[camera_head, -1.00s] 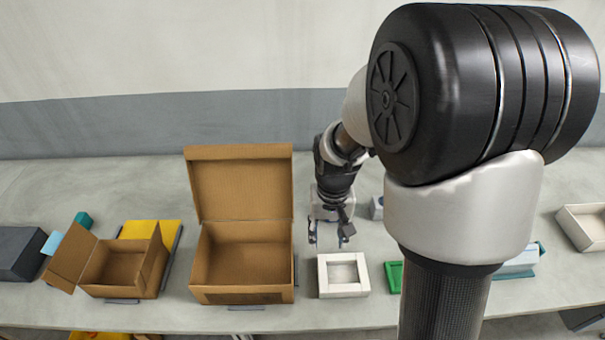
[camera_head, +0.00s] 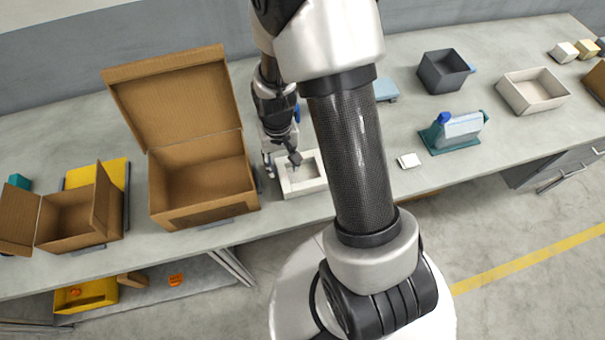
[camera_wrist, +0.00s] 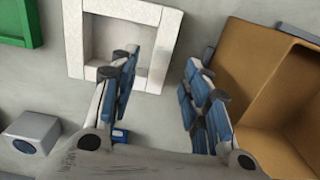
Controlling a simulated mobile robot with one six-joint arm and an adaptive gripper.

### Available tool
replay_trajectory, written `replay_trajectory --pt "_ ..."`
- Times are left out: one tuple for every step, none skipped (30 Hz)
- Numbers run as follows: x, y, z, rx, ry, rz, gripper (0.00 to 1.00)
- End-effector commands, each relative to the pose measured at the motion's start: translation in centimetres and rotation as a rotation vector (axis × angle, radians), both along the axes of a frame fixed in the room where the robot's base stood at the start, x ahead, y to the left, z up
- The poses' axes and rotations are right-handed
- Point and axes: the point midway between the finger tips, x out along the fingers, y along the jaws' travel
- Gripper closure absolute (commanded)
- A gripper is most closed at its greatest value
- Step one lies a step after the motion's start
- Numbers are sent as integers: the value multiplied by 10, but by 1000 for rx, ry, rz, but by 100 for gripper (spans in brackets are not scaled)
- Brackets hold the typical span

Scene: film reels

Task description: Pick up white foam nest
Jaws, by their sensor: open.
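The white foam nest is a square frame with a sunken middle. In the head view its rim (camera_head: 306,188) lies on the table, just right of the large open cardboard box. In the wrist view the nest (camera_wrist: 73,40) is at the upper left. My gripper (camera_head: 281,160) is at the nest's left side in the head view, pointing down. In the wrist view my gripper (camera_wrist: 161,64) is open and empty. Whether either touches is unclear.
The large cardboard box (camera_head: 205,212) stands close on the left; its side also shows in the wrist view (camera_wrist: 245,60). A small white block (camera_head: 409,160) lies farther right.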

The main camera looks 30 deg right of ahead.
Motion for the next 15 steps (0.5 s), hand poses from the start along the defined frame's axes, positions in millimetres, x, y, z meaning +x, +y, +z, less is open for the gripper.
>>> replay_trajectory --pt "-2 1 -8 1 4 0 57" --pt "-3 1 -12 0 5 0 57" --pt "-3 2 -19 0 5 1 57" --pt "-4 2 -24 0 5 1 57" --pt "-5 3 -29 0 5 1 57" --pt "-5 3 -35 0 5 0 57" --pt "-5 2 -39 0 5 0 57" --pt "-4 2 -43 0 4 0 57" --pt "-4 2 -46 1 4 0 57" --pt "-4 2 -47 1 3 0 57" --pt "-4 2 -48 1 3 0 57" --pt "-4 2 -47 1 2 0 57" --pt "-4 2 -47 0 1 0 57" --pt "-4 2 -47 0 1 0 57" --pt "-4 2 -46 0 1 0 57"
